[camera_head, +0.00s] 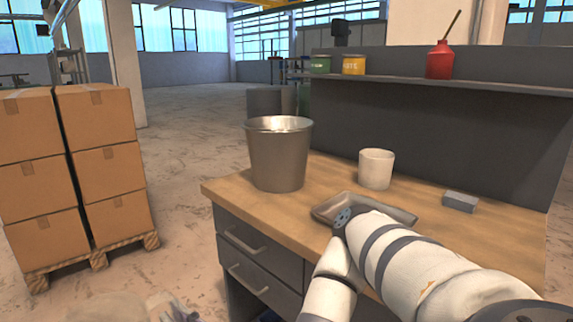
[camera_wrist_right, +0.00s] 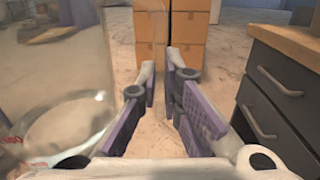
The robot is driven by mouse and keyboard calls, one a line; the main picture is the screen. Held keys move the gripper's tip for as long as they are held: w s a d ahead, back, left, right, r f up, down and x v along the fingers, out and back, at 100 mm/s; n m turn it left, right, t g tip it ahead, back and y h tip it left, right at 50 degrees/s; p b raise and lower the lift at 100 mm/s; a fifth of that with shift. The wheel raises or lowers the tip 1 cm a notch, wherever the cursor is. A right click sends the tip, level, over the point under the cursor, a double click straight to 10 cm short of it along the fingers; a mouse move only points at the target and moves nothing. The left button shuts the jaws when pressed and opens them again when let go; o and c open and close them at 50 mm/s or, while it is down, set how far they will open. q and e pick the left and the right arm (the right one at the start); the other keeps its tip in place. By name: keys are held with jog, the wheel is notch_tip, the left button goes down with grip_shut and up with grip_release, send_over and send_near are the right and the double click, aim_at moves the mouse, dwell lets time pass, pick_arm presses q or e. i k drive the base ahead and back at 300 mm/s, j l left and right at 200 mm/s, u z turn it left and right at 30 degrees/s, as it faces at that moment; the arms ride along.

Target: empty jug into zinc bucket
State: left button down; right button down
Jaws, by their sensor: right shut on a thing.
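The zinc bucket (camera_head: 278,160) stands upright at the left end of the wooden bench top in the head view, its mouth open. My right gripper (camera_head: 174,309) is low at the bottom edge of that view, left of the bench and well below the bucket. It is shut on the jug (camera_head: 112,307), which is clear and only partly in view. In the right wrist view the see-through jug (camera_wrist_right: 55,85) fills the left side, beside the fingers of the gripper (camera_wrist_right: 162,88). The exact grip is hard to make out, and I cannot tell the jug's contents. My left gripper is not in view.
On the bench (camera_head: 232,194) are a white cup (camera_head: 376,169), a grey tray (camera_head: 328,213) under my right arm, and a small grey block (camera_head: 460,201). A shelf behind holds cans and a red oil can (camera_head: 440,62). Stacked cartons (camera_head: 105,150) stand left; floor lies between.

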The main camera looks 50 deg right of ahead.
aim_at(278, 146)
jog(key=i, duration=1.25)
jog(key=i+z, duration=0.2)
jog(key=z, duration=0.15)
jog(key=i+j+z, duration=0.15)
jog(key=z, duration=0.25)
jog(key=i+j+z, duration=0.15)
jog(key=z, duration=0.2)
jog(key=i+j+z, duration=0.1)
jog(key=z, duration=0.35)
jog(key=j+z, duration=0.25)
jog(key=z, duration=0.25)
jog(key=j+z, duration=0.2)
jog(key=z, duration=0.25)
jog(key=j+z, duration=0.2)
jog(key=z, duration=0.3)
jog(key=j+z, duration=0.2)
jog(key=z, duration=0.25)
